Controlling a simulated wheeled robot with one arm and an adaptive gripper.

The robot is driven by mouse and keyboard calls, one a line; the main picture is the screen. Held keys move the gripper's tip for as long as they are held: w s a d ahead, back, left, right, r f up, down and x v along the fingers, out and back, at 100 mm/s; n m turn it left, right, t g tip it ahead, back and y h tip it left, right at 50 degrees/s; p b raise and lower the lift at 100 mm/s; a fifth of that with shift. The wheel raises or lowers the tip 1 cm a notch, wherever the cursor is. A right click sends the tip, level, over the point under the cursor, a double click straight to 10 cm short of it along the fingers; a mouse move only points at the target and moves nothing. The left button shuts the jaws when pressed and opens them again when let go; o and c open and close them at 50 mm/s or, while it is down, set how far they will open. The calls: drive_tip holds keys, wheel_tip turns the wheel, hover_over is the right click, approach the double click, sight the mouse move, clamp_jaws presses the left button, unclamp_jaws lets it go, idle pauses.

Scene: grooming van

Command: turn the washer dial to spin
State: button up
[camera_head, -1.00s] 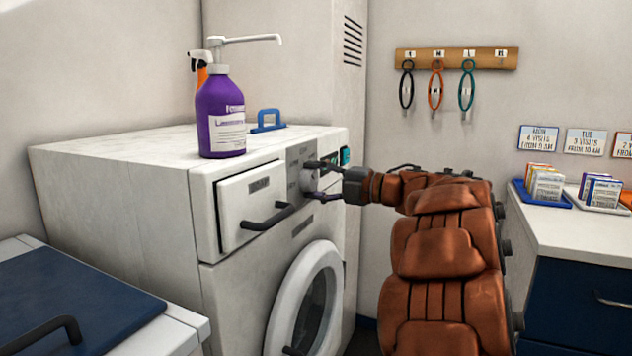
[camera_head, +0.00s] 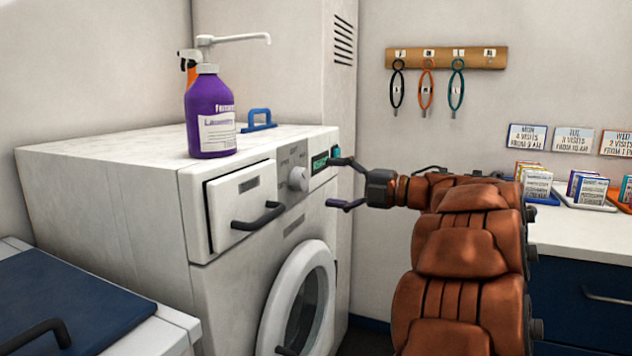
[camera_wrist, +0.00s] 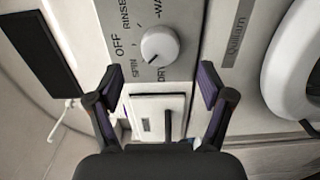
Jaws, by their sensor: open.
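The washer (camera_head: 110,190) stands at left with a white round dial (camera_head: 298,178) on its grey control panel. In the wrist view the dial (camera_wrist: 160,44) has the labels OFF, RINSE, WA-, DRY and SPIN around it. A dark mark on the dial points down and left, toward the side with SPIN and DRY; I cannot tell exactly which label it meets. My gripper (camera_head: 338,183) is open and empty, right of the dial and apart from it. In the wrist view my gripper's fingertips (camera_wrist: 160,82) are spread wide, with the dial beyond them.
A purple pump bottle (camera_head: 211,115), an orange sprayer (camera_head: 190,68) and a blue handle (camera_head: 260,120) are on the washer top. The drawer (camera_head: 240,205) and round door (camera_head: 300,300) are below. A counter (camera_head: 590,228) with boxes is at right.

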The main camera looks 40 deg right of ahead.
drive_tip(key=shift+v, duration=2.65)
